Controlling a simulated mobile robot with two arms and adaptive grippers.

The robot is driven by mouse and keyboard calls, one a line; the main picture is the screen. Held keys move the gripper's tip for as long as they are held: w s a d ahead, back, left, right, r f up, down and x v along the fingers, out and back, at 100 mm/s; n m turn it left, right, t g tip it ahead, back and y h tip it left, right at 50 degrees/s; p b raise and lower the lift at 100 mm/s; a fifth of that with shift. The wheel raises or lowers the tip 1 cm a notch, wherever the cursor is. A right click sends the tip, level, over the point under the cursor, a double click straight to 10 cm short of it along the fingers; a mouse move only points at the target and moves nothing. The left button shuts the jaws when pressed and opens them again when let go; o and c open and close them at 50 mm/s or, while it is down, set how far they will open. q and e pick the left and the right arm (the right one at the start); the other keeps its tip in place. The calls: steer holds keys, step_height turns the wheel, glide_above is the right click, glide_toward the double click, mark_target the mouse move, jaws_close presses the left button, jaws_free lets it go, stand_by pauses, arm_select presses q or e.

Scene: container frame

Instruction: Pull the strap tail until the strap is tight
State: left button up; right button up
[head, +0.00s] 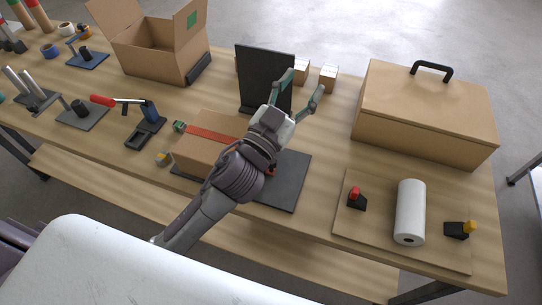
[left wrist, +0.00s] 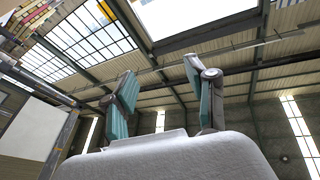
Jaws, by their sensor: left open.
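A brown cardboard box (head: 194,153) lies on a dark flat plate (head: 290,181) near the front edge of the table. An orange-red strap (head: 216,134) runs across its top. My left forearm and wrist pass over the box's right side and hide part of the strap; a small red bit shows beside the wrist. I cannot make out the strap's tail. My left gripper (head: 301,90) is open and empty, beyond the box, with its fingers in front of and right of a black upright panel (head: 262,66). The left wrist view shows both spread fingers (left wrist: 162,90) against the roof. My right gripper is not in view.
An open carton (head: 150,60) stands at the back left. A large lidded box (head: 425,115) stands at the right. A board with a white roll (head: 410,210) lies at the front right. Clamps and hand tools (head: 85,112) fill the left side.

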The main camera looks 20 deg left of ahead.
arm_select(q)
steer(key=s+d+r+m+g+h, duration=0.3)
steer(key=d+r+m+g+h, duration=0.35)
steer(key=d+m+h, duration=0.55)
steer(key=s+d+f+m+g+h, duration=0.25)
steer(key=s+d+m+g, duration=0.25)
steer(key=m+g, duration=0.5)
steer(key=n+g+y, duration=0.3)
steer(key=g+y, duration=0.1)
steer(key=y, duration=1.7)
glide_above(271, 166)
steer(key=w, duration=0.2)
step_height(271, 166, down, 16)
steer(key=shift+m, duration=0.3)
steer(key=f+p, duration=0.1)
steer(key=f, duration=0.5)
steer(key=f+p, duration=0.2)
steer(key=f, duration=0.3)
steer(key=shift+s+a+f+p, duration=0.2)
steer(key=shift+f+p, duration=0.1)
steer(key=shift+f, duration=0.8)
